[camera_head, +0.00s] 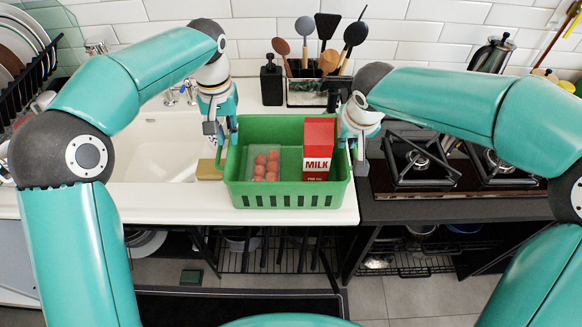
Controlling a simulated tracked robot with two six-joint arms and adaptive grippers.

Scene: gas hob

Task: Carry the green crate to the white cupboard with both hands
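The green crate (236,187) stands level on the white counter beside the sink, close to the counter's front edge. In it are a clear pack of round reddish items (266,166) and a red and white milk carton (318,150). My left gripper (221,140) is at the crate's left side, with its fingers pointing down by the rim. My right gripper (353,145) is at the crate's right side, also by the rim. The fingers are small and partly hidden, so I cannot tell whether either is closed on the crate. I cannot make out a white cupboard.
The sink (155,150) lies left of the crate, with a sponge-like block (209,170) between. The gas hob (425,165) is on the right. Behind stand a dark soap bottle (271,82) and a utensil holder (307,92). Open shelving with wire racks (415,265) is below the counter.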

